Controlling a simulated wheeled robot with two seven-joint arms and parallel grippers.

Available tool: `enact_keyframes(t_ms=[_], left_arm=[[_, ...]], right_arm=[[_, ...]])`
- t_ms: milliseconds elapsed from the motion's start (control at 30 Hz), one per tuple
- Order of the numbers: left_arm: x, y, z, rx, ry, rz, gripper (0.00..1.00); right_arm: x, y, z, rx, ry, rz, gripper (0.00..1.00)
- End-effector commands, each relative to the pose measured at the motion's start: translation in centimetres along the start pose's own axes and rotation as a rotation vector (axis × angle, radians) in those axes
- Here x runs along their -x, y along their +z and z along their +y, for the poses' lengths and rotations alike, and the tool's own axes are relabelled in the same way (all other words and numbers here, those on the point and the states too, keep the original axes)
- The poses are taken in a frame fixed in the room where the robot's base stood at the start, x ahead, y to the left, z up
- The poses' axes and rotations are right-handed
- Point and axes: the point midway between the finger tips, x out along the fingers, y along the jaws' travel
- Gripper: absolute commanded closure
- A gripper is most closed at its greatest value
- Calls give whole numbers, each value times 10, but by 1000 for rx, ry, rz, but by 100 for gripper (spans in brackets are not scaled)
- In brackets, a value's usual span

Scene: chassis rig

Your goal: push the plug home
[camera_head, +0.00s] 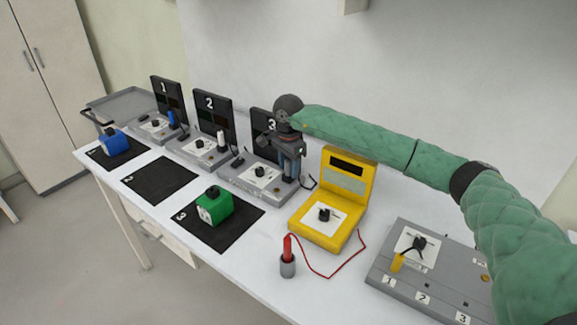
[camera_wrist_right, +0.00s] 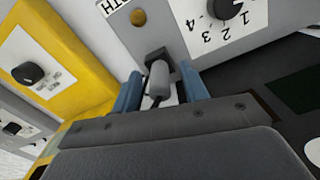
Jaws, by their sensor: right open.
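My right gripper (camera_head: 289,178) is over the right part of the grey unit (camera_head: 231,184) in front of the black board marked 3. In the right wrist view its blue fingers (camera_wrist_right: 162,84) are open, one on each side of a light grey plug (camera_wrist_right: 158,76). The plug's front end is at a dark socket (camera_wrist_right: 154,57) on the unit's grey face. How deep it sits, and whether the fingers touch it, I cannot tell. The gripper hides the plug in the head view. My left gripper is not in view.
A yellow meter (camera_head: 327,235) stands close to the right of the gripper. A red probe (camera_head: 287,248) sits in a grey holder, its red lead on the table. Green (camera_head: 212,205) and blue (camera_head: 114,142) blocks lie on black mats. A grey panel (camera_head: 384,279) is at right.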

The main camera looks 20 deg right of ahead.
Motion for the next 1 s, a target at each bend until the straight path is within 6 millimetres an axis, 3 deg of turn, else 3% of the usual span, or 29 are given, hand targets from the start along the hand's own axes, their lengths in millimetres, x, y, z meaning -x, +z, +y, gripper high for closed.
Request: enact_keyframes(t_ms=[167, 600, 1000], left_arm=[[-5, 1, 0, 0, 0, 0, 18], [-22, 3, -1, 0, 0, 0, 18], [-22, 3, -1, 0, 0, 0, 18]], right_arm=[[11, 0, 0, 0, -2, 1, 56], [71, 0, -1, 0, -2, 0, 56], [78, 0, 0, 0, 0, 0, 56]])
